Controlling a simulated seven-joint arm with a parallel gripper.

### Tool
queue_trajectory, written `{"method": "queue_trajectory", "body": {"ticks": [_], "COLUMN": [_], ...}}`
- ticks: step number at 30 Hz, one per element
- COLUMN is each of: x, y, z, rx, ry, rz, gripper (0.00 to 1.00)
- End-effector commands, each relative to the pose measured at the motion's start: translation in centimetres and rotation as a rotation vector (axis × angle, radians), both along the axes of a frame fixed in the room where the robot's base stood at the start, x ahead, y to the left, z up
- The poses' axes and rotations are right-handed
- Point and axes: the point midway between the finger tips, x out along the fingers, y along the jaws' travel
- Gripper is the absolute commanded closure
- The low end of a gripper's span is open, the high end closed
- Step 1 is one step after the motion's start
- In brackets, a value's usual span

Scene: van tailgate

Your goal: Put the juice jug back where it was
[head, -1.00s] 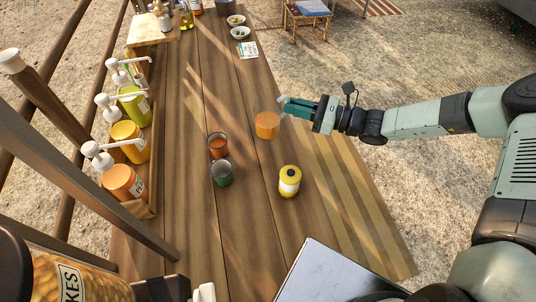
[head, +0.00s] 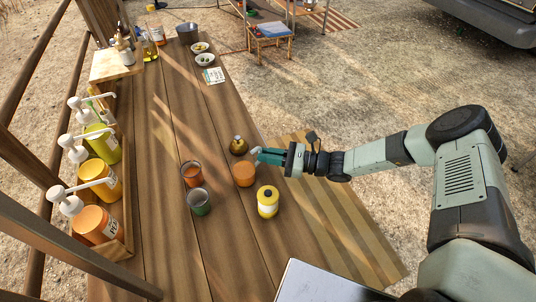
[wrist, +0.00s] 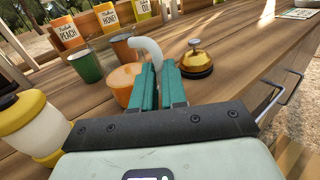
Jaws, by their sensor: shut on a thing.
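The juice jug (head: 244,176) is a small clear vessel of orange juice with a pale curved handle. It is over the plank counter (head: 222,225), right of the red-brown and green cups; I cannot tell whether its base touches the wood. My gripper (head: 260,156) comes in from the right and is shut on the jug's handle. In the wrist view, the fingers (wrist: 159,70) close around the pale handle (wrist: 148,50), and they partly hide the orange body (wrist: 122,82) behind them.
A brass bell (head: 239,146) is just behind the jug. Pump bottles (head: 101,172) line the left.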

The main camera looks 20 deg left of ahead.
Motion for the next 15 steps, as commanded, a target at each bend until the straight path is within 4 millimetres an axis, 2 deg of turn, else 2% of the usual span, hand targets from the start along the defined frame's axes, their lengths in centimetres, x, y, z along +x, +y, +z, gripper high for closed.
{"method": "queue_trajectory", "body": {"ticks": [8, 9, 13, 15], "x": [0.01, 0.02, 0.02, 0.02], "y": [0.03, 0.00, 0.00, 0.00], "z": [-0.17, -0.21, -0.19, -0.19], "rx": [0.002, 0.000, 0.000, 0.000], "ry": [0.000, -0.001, -0.001, -0.001], "rz": [0.000, 0.000, 0.000, 0.000], "gripper": [1.00, 0.83, 0.63, 0.62]}}
